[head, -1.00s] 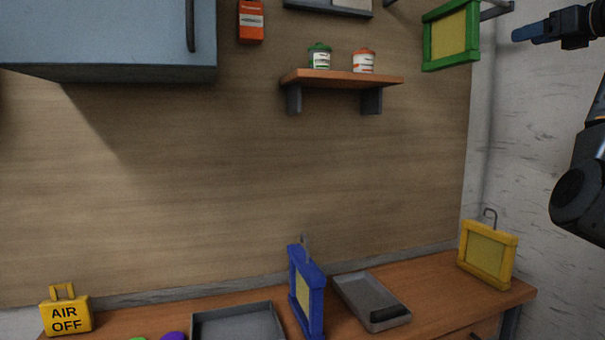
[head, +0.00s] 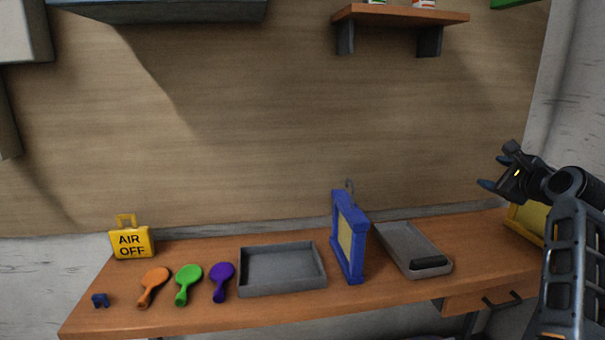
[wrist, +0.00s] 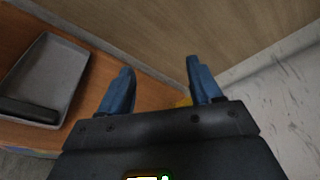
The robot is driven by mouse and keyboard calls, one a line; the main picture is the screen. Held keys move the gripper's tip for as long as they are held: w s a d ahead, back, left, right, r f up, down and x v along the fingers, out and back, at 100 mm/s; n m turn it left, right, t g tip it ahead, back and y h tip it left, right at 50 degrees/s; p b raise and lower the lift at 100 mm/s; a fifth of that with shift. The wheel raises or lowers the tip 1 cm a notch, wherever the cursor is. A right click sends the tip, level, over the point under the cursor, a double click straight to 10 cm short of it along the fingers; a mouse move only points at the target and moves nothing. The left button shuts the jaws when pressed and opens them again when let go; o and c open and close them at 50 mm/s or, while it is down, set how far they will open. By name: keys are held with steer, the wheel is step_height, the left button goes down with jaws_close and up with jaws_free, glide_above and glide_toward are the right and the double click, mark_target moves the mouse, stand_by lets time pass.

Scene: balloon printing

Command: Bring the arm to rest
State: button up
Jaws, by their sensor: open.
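My gripper (head: 492,173) is at the right of the head view, above the right end of the workbench and in front of the yellow frame. Its blue fingers are apart with nothing between them. In the wrist view my gripper (wrist: 160,85) also shows both blue fingers spread and empty. A bit of yellow shows behind them, mostly hidden. My arm comes up from the lower right of the head view.
A shelf (head: 400,15) is above.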

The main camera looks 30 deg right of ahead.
steer(key=s+a+f+n, duration=0.3)
steer(key=a+f+n, duration=0.1)
steer(key=a+f, duration=0.55)
steer(key=s+a+f+n, duration=0.3)
steer(key=a+f+n, duration=0.1)
steer(key=a+f, duration=0.55)
steer(key=s+a+f+n+y, duration=0.1)
steer(key=s+a+f+n, duration=0.3)
steer(key=a, duration=0.3)
steer(key=s+a+f+n+y, duration=0.1)
steer(key=s+a+f+n, duration=0.1)
steer(key=s+a+n, duration=0.35)
steer(key=s+a+r+n+y, duration=0.2)
steer(key=s+a+r+n, duration=0.2)
steer(key=s, duration=0.8)
steer(key=s+a+r+n+t+y, duration=0.1)
steer(key=s+a+r+n+y, duration=0.2)
steer(key=s+a+n, duration=0.6)
steer(key=s+a+r, duration=0.1)
steer(key=s+a, duration=0.2)
steer(key=a, duration=0.1)
steer(key=shift+s, duration=0.4)
